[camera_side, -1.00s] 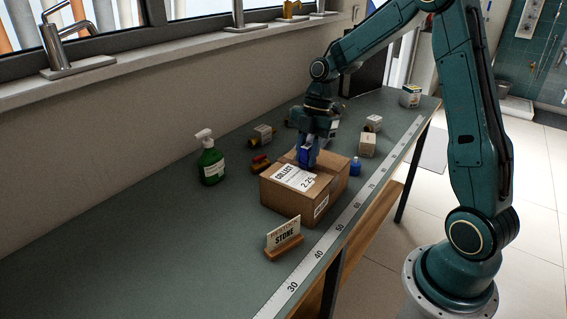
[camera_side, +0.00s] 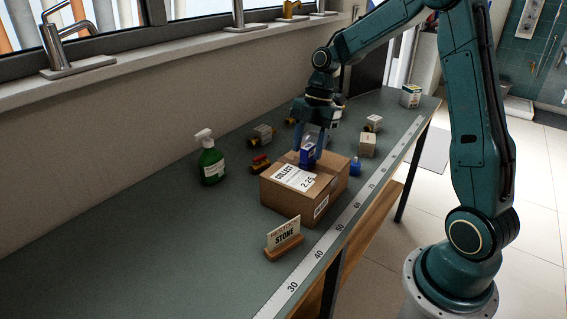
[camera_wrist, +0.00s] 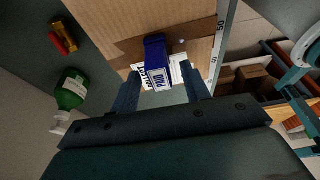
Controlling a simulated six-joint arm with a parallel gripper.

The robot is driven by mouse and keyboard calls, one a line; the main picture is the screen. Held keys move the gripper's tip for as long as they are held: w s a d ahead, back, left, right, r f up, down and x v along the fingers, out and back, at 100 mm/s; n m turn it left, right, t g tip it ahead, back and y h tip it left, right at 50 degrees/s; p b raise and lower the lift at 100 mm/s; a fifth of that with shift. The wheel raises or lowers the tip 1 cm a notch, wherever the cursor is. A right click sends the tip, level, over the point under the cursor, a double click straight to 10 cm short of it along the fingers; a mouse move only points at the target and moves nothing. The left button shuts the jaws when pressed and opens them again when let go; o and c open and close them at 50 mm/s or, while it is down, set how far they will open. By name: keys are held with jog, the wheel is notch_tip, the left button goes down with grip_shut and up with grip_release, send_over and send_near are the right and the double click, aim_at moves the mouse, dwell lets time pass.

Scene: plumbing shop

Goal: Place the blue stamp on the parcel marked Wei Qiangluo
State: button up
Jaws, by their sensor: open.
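The blue stamp (camera_side: 308,156) stands on top of the cardboard parcel (camera_side: 329,188), by the upper edge of its white label. In the wrist view the stamp (camera_wrist: 156,58) shows its printed white end, and it partly covers the label. The parcel (camera_wrist: 195,30) lies beneath it. The label reads "COLLECT" and "2.25" in the side view; I cannot read a person's name on it. My gripper (camera_side: 309,141) is open just above the stamp. In the wrist view its two fingers (camera_wrist: 162,88) are spread, with a gap on each side of the stamp.
A green spray bottle (camera_side: 211,163) and a red and yellow valve (camera_side: 260,164) are left of the parcel. A small blue object (camera_side: 355,167) and small boxes (camera_side: 367,145) are at the right and behind. The bench's left front is clear.

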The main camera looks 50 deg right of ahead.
jog(key=v, duration=0.9)
jog(key=shift+r, duration=0.35)
jog(key=shift+d, duration=0.1)
jog(key=s+a+r+m+t+h, duration=0.25)
jog(key=s+a+r+m, duration=0.25)
jog(key=s+a+m, duration=0.5)
jog(key=s+a+f+m+t, duration=0.2)
jog(key=s+a+m+t, duration=0.1)
jog(key=s+m, duration=0.5)
jog(key=s+h, duration=0.1)
jog(key=s, duration=0.2)
jog(key=shift+f, duration=0.2)
